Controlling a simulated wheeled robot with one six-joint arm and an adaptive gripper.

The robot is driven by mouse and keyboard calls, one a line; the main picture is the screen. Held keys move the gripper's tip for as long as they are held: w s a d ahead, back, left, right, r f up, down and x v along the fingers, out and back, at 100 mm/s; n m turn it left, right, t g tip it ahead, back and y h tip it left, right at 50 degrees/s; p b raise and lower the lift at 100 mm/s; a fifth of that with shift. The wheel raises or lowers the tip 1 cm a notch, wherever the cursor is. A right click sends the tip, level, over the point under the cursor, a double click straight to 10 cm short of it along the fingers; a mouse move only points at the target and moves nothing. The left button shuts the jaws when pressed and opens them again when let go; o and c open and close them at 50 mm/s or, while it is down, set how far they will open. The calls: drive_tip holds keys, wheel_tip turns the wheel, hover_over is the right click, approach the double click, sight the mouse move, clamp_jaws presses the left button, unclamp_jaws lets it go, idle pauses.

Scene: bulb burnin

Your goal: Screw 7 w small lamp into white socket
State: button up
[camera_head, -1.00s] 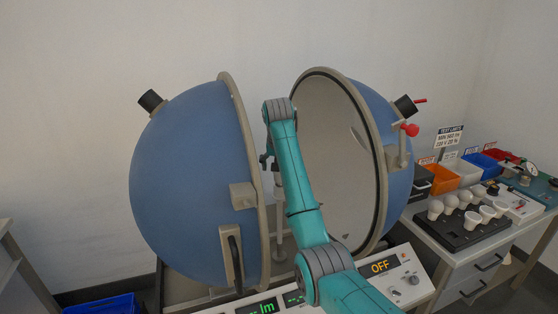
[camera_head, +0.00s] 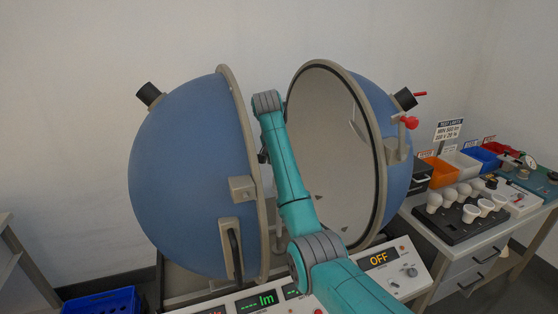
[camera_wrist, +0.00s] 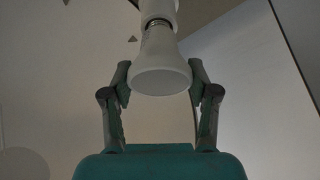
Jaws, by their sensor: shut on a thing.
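In the wrist view, a white lamp (camera_wrist: 160,66) sits with its wide face toward me and its neck pointing away. My gripper (camera_wrist: 160,80) has one finger on each side of the lamp's wide end and is shut on it. A metal thread band shows at the lamp's neck, against a white cylinder that looks like the white socket (camera_wrist: 158,7). The lamp and socket look lined up; how deep the thread sits cannot be told. In the head view, my arm reaches between the sphere halves and hides the lamp and socket.
The blue left half-sphere (camera_head: 185,180) and the open right half-sphere (camera_head: 335,150) stand close on both sides of my arm. A control panel (camera_head: 405,275) reading OFF is in front. A black tray (camera_head: 455,238) with several white lamps and coloured bins (camera_head: 440,172) are at right.

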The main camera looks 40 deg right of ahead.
drive_tip(key=m+g, duration=0.2)
drive_tip(key=m, duration=0.3)
drive_tip(key=shift+m, duration=0.4)
drive_tip(key=m+g, duration=0.2)
drive_tip(key=m, duration=0.3)
drive_tip(key=shift+s+f, duration=0.1)
drive_tip(key=shift+s, duration=0.05)
drive_tip(key=o, duration=1)
drive_tip(key=shift+o, duration=0.2)
